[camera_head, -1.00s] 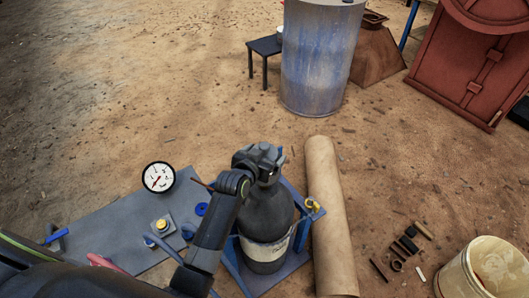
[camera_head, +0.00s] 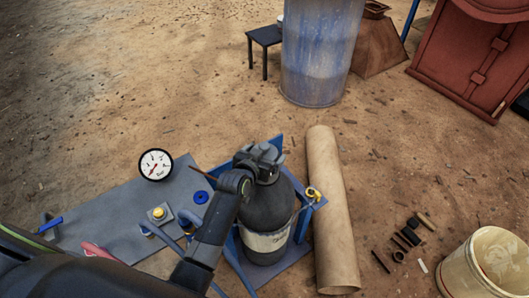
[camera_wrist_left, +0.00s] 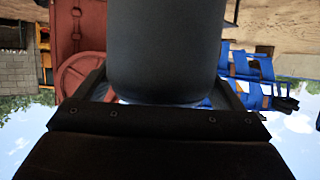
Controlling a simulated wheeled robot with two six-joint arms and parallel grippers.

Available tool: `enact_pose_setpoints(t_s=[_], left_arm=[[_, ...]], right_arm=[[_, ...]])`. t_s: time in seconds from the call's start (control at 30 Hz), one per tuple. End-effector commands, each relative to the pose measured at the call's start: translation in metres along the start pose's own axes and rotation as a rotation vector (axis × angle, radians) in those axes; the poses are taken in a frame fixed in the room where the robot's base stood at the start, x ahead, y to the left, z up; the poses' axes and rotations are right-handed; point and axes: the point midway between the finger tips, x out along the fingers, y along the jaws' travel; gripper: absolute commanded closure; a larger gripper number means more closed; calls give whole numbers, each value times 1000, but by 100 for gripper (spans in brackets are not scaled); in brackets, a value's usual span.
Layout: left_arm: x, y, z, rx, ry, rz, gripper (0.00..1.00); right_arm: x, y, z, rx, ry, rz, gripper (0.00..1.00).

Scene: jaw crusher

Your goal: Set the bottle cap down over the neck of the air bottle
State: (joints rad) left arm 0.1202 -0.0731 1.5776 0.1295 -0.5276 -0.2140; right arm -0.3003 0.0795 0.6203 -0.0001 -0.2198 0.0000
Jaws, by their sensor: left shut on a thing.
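The air bottle (camera_head: 268,208) is dark grey with a pale label. It stands upright in a blue frame on a small base. My left gripper (camera_head: 266,163) is over the bottle's top in the head view. In the left wrist view my left gripper (camera_wrist_left: 158,100) is shut on a dark grey, smooth, round thing, which I take as the bottle cap (camera_wrist_left: 165,50). The gripper hides the bottle's neck and most of the cap in the head view, so I cannot tell whether cap and neck touch. My right gripper is not in view.
A grey panel (camera_head: 105,215) with a pressure gauge (camera_head: 155,165) and a yellow-topped fitting lies left of the bottle. A tan roll (camera_head: 328,215) lies close on its right. A bucket (camera_head: 485,270) and small dark pieces are at right. A blue-grey barrel (camera_head: 318,60) stands behind.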

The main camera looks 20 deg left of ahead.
Motion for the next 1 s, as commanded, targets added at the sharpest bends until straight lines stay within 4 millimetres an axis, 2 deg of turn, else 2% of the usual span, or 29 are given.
enact_pose_setpoints(t_s=[0.4, 0.43, 0.5, 0.77, 0.87, 1.0], left_arm=[[1, 0, 1, 0, 4, 0, 44], [1, 0, 1, 0, 4, 0, 7], [1, 0, 1, 0, 3, 0, 0], [0, 0, 3, 0, -1, 0, 0], [-6, 0, 3, -1, 0, 0, 0], [-24, 0, 2, -3, 1, 0, 0]], right_arm=[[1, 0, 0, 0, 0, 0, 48], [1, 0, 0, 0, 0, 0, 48], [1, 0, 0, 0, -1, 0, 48], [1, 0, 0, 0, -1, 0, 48], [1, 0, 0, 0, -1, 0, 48], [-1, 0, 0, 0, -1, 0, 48]])
